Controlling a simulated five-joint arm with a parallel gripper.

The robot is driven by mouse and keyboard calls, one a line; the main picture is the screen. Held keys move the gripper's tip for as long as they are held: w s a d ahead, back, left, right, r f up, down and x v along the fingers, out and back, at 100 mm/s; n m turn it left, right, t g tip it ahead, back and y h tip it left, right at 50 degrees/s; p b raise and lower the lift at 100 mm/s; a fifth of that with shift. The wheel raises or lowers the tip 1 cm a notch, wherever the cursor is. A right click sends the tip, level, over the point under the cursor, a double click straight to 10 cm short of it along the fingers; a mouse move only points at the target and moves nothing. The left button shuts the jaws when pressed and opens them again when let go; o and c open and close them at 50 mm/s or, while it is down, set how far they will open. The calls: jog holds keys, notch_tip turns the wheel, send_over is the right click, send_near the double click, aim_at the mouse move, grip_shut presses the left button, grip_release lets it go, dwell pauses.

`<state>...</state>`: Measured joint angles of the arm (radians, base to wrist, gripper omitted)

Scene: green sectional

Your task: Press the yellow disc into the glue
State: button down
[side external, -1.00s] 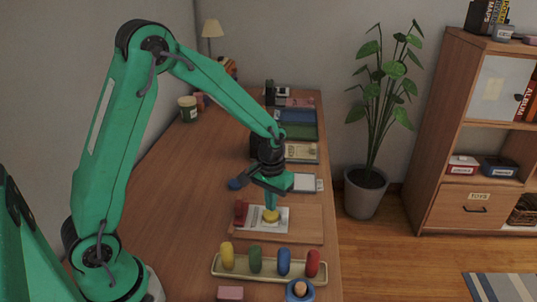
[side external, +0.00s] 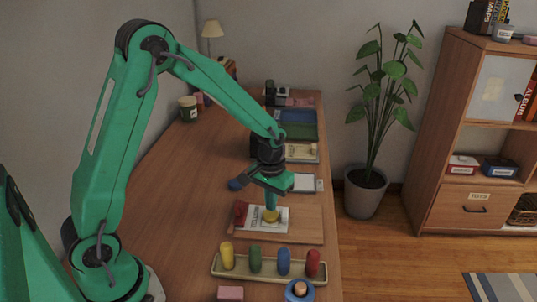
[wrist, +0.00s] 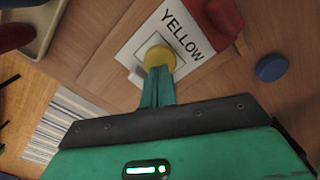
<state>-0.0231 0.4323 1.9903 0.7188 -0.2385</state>
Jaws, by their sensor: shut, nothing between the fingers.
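The yellow disc (side external: 271,216) lies on a white card (side external: 250,222) on a wooden board (side external: 306,224). In the wrist view the card (wrist: 190,20) reads "YELLOW" and the disc (wrist: 159,58) sits on it. My gripper (side external: 270,206) is shut and points down, its tips right at the top of the disc. In the wrist view the closed fingers (wrist: 158,78) meet the disc's near edge and hide part of it. Whether they press on it I cannot tell. Any glue under the disc is hidden.
A red object (side external: 240,210) stands at the card's left edge. A tray (side external: 242,273) with several coloured pieces lies in front of the board. A blue round thing (wrist: 271,68) is near the card. The wooden table left of the board is clear.

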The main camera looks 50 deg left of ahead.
jog(key=shift+f, duration=0.85)
dwell(1.4)
jog(key=shift+r, duration=0.1)
jog(key=shift+r, duration=3.45)
jog(key=shift+r, duration=0.1)
jog(key=s+r+m+t, duration=0.1)
jog(key=s+r+t, duration=0.1)
jog(key=s+r, duration=0.5)
jog(key=s+d+r+m+t, duration=0.1)
jog(key=s+r+m+t, duration=0.1)
jog(key=s+r, duration=0.5)
jog(key=shift+s+r+t, duration=0.2)
jog(key=shift+s+t, duration=0.6)
jog(key=shift+s, duration=1.75)
